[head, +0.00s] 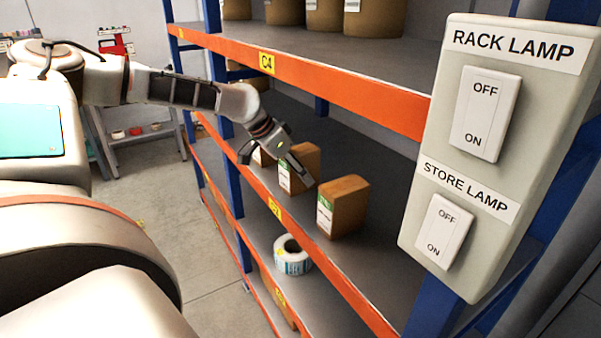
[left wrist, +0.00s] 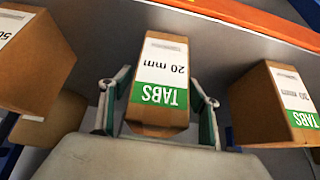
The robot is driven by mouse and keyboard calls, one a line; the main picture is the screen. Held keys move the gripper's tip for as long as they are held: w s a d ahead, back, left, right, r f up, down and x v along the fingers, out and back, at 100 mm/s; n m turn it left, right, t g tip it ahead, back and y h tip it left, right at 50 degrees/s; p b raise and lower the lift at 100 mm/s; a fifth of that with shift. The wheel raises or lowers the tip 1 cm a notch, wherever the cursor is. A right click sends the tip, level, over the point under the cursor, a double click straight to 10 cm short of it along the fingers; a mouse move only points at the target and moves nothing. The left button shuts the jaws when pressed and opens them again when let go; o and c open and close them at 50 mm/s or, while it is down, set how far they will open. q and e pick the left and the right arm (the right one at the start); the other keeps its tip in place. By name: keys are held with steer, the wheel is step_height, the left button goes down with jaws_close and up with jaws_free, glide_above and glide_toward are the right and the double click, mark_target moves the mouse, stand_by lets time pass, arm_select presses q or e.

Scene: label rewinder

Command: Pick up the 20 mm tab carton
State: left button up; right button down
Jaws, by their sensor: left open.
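The 20 mm tab carton (left wrist: 160,85) is a brown box with a white and green label, in the middle of the left wrist view. In the head view the middle carton (head: 306,162) stands on the middle shelf. My left gripper (head: 277,167) is open there, reaching in from the left. In the left wrist view its fingers (left wrist: 157,108) lie on either side of the 20 mm carton, with visible gaps. I cannot tell how far the carton reaches in between them. My right gripper is not in view.
Similar cartons flank it: one marked 50 (left wrist: 35,60) and another tabs carton (left wrist: 275,100). In the head view, the near carton (head: 345,205) stands close to the orange shelf edge (head: 330,255). A label roll (head: 292,262) sits below. A switch panel (head: 490,150) is at right.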

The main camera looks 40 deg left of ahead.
arm_select(q)
steer(key=shift+w+d+f, duration=0.1)
steer(key=shift+w+f, duration=0.15)
steer(key=shift+f, duration=0.25)
steer(key=shift+w+f, duration=0.1)
steer(key=shift+w, duration=0.05)
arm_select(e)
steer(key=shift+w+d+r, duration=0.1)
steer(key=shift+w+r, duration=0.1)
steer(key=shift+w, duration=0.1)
arm_select(q)
steer(key=shift+c, duration=0.4)
steer(key=c, duration=1.4)
